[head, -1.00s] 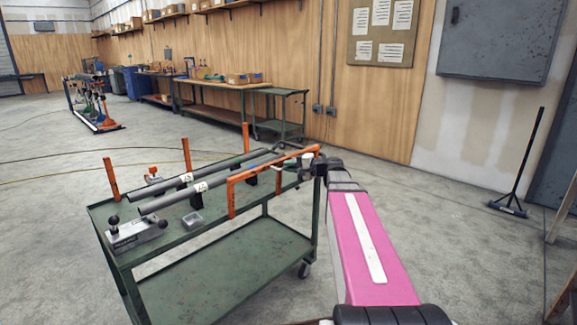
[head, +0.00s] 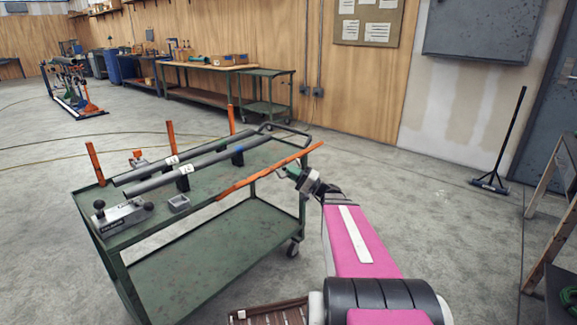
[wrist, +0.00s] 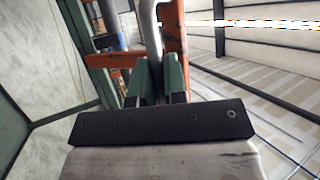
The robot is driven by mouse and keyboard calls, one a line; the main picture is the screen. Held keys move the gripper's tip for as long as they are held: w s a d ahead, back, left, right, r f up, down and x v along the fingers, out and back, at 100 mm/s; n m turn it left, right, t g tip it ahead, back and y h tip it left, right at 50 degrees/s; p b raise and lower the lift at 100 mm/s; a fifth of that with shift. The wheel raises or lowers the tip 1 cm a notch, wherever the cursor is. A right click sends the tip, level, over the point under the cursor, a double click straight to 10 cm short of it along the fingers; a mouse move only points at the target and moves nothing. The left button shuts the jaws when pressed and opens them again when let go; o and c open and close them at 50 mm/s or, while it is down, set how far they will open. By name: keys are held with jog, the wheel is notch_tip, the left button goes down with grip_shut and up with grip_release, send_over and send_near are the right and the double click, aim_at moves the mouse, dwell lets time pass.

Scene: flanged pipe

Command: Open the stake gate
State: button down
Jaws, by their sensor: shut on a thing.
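The stake gate (head: 270,172) is an orange frame along the near right side of the green cart. In the head view it shows as a slanting bar, seen nearly edge-on, so its posts do not show clearly. My gripper (head: 291,172) is at the gate's outer side, near its right end. In the wrist view the green fingers (wrist: 156,80) are closed around a grey tube (wrist: 150,30) beside the gate's orange metal (wrist: 173,35). The exact contact between fingers and tube is partly hidden.
Two dark pipes (head: 200,152) lie on the cart (head: 150,237), with orange stakes (head: 95,163) along its far side. A ladder (head: 552,215) stands right. Floor right of the cart is mostly clear.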

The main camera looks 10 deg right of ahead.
jog(key=shift+s+d+f, duration=0.1)
jog(key=shift+s+f, duration=0.05)
jog(key=shift+f, duration=0.45)
jog(key=shift+s+d+f, duration=0.15)
jog(key=shift+f, duration=0.5)
jog(key=shift+s+d+f, duration=0.1)
jog(key=shift+s+f, duration=0.05)
jog(key=shift+f, duration=0.45)
jog(key=c, duration=1.2)
grip_release()
jog(key=v, duration=1)
jog(key=shift+s+d+f, duration=0.15)
jog(key=shift+d+f, duration=0.05)
jog(key=shift+d, duration=0.1)
